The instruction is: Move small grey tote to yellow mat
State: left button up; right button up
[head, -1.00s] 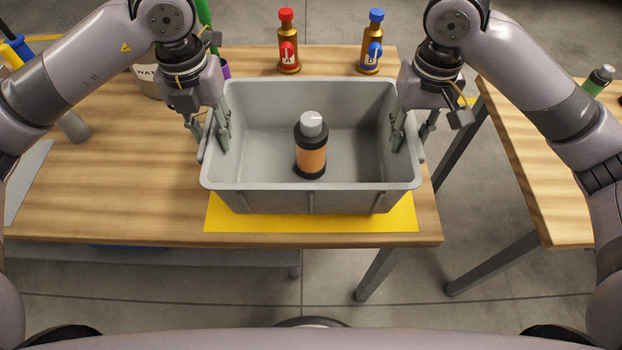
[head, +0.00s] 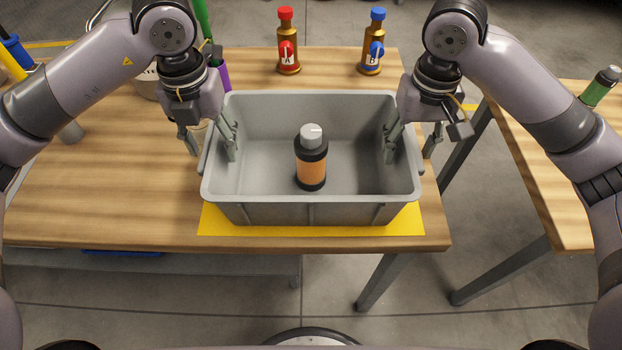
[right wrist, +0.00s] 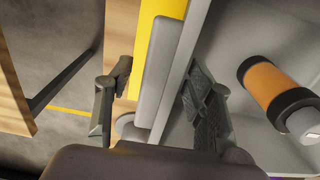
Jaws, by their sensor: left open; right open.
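The grey tote (head: 310,212) sits on the yellow mat (head: 412,222) near the table's front edge; the mat shows at its front and sides. An orange bottle (head: 311,172) with black bands and a grey cap stands upright inside the tote. My left gripper (head: 211,153) is open around the tote's left wall, one finger inside and one outside. My right gripper (head: 409,155) is open around the right wall in the same way. In the right wrist view, the tote's wall (right wrist: 182,75) lies between the spread fingers, with gaps visible.
Bottles with a red cap (head: 288,42) and a blue cap (head: 375,42) stand behind the tote. A white container (head: 147,82) is at back left. A second table (head: 560,150) stands right across a gap, with a green bottle (head: 600,87) on it.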

pick_arm(q)
notch_tip(320, 180, up, 12)
pick_arm(e)
notch_tip(320, 180, up, 12)
dwell(1.0)
dwell(0.4)
